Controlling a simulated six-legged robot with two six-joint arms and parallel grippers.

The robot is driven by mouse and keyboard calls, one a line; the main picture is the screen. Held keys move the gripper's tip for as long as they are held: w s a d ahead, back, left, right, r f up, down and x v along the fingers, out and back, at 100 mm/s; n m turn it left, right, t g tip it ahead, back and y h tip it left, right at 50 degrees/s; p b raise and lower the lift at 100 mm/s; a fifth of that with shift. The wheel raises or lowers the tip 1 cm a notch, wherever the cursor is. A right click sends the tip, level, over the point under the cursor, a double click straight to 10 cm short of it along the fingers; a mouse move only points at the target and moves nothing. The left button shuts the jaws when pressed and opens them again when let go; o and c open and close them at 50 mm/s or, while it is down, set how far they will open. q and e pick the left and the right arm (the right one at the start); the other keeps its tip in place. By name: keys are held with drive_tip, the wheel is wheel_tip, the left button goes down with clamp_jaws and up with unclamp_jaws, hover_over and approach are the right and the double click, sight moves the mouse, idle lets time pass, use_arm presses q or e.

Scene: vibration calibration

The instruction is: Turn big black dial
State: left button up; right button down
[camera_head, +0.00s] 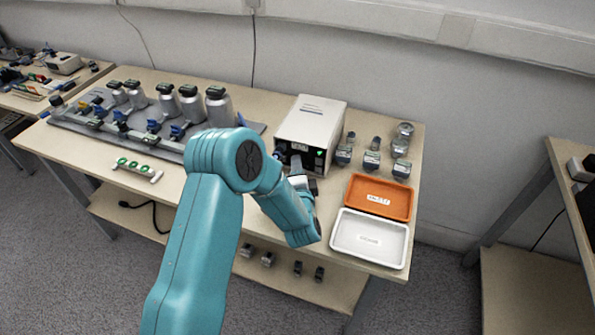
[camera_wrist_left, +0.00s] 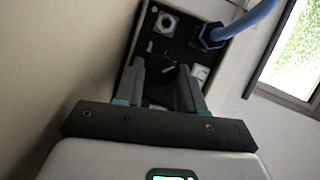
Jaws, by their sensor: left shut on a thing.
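The white calibrator box (camera_head: 312,125) stands near the back edge of the table, its dark control panel facing the front. My left gripper (camera_head: 298,168) reaches to this panel, and the arm hides part of it. In the left wrist view, the big black dial (camera_wrist_left: 158,67) sits on the dark panel between the two fingers of my left gripper (camera_wrist_left: 164,76). The fingers are shut on the dial, one on each side. In the head view the dial is not clearly visible behind the gripper. My right gripper is not in view.
A blue cable (camera_wrist_left: 250,20) plugs into the panel close beside the dial. An orange tray (camera_head: 380,184) and a white tray (camera_head: 345,245) lie right of the arm. Several small sensors (camera_head: 371,160) stand right of the box. A grey rack with metal cylinders (camera_head: 218,108) stands at left.

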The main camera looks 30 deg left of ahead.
use_arm(q)
drive_tip(key=shift+d, duration=0.1)
drive_tip(key=o, duration=1)
drive_tip(key=shift+o, duration=0.2)
drive_tip(key=v, duration=1.6)
drive_tip(key=shift+s+f+b, duration=0.1)
drive_tip(key=shift+s+b, duration=0.05)
drive_tip(key=shift+b, duration=0.2)
